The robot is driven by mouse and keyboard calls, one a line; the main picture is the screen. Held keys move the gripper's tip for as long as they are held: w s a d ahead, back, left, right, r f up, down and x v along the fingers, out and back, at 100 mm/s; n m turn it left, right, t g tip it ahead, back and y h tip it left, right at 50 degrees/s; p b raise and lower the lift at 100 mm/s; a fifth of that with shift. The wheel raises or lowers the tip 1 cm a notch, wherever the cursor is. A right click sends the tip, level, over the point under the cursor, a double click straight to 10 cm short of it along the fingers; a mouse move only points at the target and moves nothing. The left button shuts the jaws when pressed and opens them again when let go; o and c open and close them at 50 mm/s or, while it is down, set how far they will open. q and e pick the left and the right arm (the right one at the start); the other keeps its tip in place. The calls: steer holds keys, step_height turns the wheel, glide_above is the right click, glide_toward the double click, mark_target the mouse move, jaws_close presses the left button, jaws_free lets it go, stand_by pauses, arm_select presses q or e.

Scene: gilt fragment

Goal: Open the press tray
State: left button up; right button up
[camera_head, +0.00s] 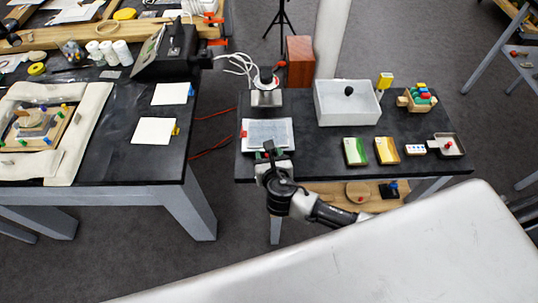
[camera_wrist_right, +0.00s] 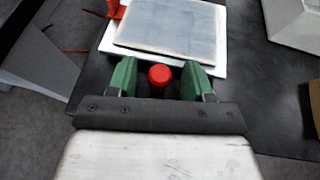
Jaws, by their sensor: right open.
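The press tray (camera_head: 282,132) is a white, flat tray with a grey plate on it, at the left end of the right-hand black table. In the right wrist view, the tray (camera_wrist_right: 222,62) lies just beyond my fingers. A round red knob (camera_wrist_right: 159,77) is at its near edge. My right gripper (camera_wrist_right: 159,80) is open, with its green fingers on either side of the knob and a gap showing on both sides. In the head view, my right gripper (camera_head: 270,150) is at the tray's near edge and hides the knob. My left gripper is out of view.
A press-like device (camera_head: 266,97) stands behind the tray. A red part (camera_wrist_right: 116,9) sits at the tray's left. A white bin (camera_head: 325,112), small boxes (camera_head: 355,152) and a block-filled holder (camera_head: 418,97) stand to the right. A gap separates this table from the left bench (camera_head: 105,135).

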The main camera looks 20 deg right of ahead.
steer(key=v, duration=1)
steer(key=shift+s+r+b, duration=0.2)
steer(key=shift+s+b, duration=0.15)
steer(key=shift+b, duration=0.05)
steer(key=shift+f, duration=0.1)
steer(key=s+d+f+m+g+b, duration=0.1)
steer(key=s+d+f+m+g, duration=0.3)
steer(key=f, duration=0.6)
steer(key=s+d+f+m+g, duration=0.1)
steer(key=s+d+f+m, duration=0.1)
steer(key=f+m, duration=0.65)
steer(key=s+d+f+m+g+b, duration=0.1)
steer(key=s+d+f+m+g, duration=0.2)
steer(key=f, duration=0.9)
steer(key=s+f+m+g, duration=0.1)
steer(key=s+f+m, duration=0.2)
steer(key=s+m, duration=0.2)
steer(key=s+d+f+m+g+y, duration=0.1)
steer(key=s+f+m, duration=0.3)
steer(key=s, duration=0.5)
steer(key=s+f+m+g, duration=0.2)
steer(key=s+f+m, duration=0.2)
steer(key=s+m, duration=0.3)
steer(key=shift+s+f+m+y, duration=0.25)
steer(key=shift+s+m+y, duration=0.1)
steer(key=shift+s, duration=0.25)
